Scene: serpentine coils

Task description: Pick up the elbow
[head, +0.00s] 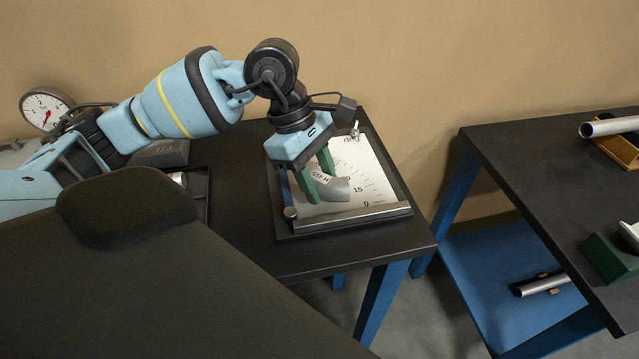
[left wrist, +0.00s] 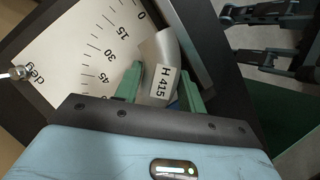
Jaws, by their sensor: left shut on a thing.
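The elbow (head: 337,190) is a short grey bent pipe with a white label. In the left wrist view the elbow (left wrist: 158,48) shows its label "H 415" between my green fingers. My left gripper (head: 318,178) is shut on the elbow, over the white angle chart (head: 371,178). The chart also shows in the left wrist view (left wrist: 75,45). I cannot tell whether the elbow still touches the chart. My right gripper is not in view.
The chart board has a metal bar (head: 355,217) along its front edge. A round dial gauge (head: 45,108) stands at the far left. A second dark table (head: 540,160) at right bears a pipe (head: 610,126) and a green block (head: 606,258). A gap separates the tables.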

